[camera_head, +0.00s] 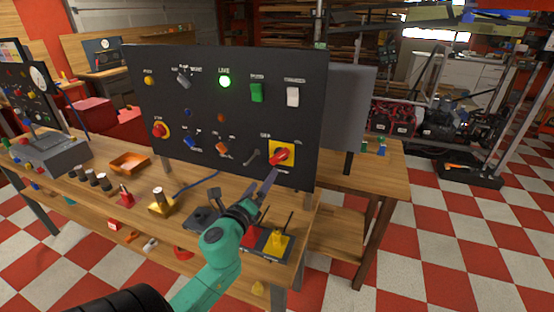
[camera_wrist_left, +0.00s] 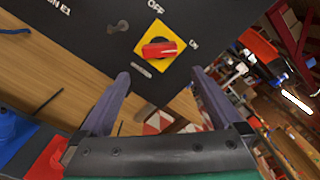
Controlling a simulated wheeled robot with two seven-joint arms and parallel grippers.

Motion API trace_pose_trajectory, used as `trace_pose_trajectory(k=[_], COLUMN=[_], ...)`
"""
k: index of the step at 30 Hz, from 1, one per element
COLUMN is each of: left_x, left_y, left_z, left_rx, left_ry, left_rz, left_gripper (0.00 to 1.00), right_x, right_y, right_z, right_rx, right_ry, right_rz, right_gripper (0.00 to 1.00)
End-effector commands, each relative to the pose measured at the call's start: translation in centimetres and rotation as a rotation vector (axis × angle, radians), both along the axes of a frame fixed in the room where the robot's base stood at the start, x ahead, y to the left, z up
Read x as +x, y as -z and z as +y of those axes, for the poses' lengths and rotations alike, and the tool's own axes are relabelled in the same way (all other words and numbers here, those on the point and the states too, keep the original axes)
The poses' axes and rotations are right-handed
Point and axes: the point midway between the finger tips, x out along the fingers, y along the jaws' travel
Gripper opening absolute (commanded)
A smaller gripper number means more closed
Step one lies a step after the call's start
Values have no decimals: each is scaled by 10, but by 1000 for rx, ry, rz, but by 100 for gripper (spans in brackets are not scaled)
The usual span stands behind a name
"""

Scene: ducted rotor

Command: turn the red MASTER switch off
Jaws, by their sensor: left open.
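The red MASTER switch (camera_head: 279,157) is a rotary handle on a yellow plate at the lower right of the black panel (camera_head: 205,100). In the left wrist view the red handle (camera_wrist_left: 160,49) lies roughly crosswise, with its right end towards the "ON" lettering; "OFF" is printed above the plate. My left gripper (camera_head: 268,183) is just below and in front of the switch, apart from it. In the left wrist view its two fingers (camera_wrist_left: 160,78) are spread wide and empty, with the switch beyond and between them. My right gripper is not in view.
A green lamp (camera_head: 224,82) beside "LINE" is lit. A yellow-based joystick box (camera_head: 277,243) stands on the wooden bench (camera_head: 130,188) near my left arm.

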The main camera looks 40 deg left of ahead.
Motion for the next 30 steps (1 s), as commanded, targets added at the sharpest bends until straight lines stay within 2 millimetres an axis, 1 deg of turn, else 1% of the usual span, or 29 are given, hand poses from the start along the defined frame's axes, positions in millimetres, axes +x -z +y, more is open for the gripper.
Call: trace_pose_trajectory(k=[1, 4, 9, 12, 15, 17, 24, 25, 26, 27, 29, 30], left_x=[12, 38, 79, 98, 110, 114, 116, 116, 116, 116, 116, 116], left_y=[-5, -7, -4, -2, -2, -1, -1, -1, -1, -1, 0, 0], left_z=[4, 13, 28, 35, 39, 40, 40, 40, 40, 40, 40, 40], left_rx=[1, 0, -5, -5, -6, -7, -7, -7, -7, -7, -7, -7], left_ry=[-1, -1, -3, -3, -2, -2, -1, -1, -1, -1, -1, -1], left_rz=[-3, -5, -5, -3, -3, -2, -1, -1, -1, -1, -1, -1], left_gripper=[100, 100, 100, 100, 100, 100, 100, 96, 85, 69, 46, 37], right_x=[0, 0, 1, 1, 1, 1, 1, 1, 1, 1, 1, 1], right_y=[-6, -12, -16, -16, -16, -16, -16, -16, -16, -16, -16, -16], right_z=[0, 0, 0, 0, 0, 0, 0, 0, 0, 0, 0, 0], right_rx=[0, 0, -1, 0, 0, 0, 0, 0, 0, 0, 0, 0], right_ry=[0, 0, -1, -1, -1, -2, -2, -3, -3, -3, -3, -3], right_rz=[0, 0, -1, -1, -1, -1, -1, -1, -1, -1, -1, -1], right_gripper=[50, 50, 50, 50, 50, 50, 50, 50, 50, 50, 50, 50])
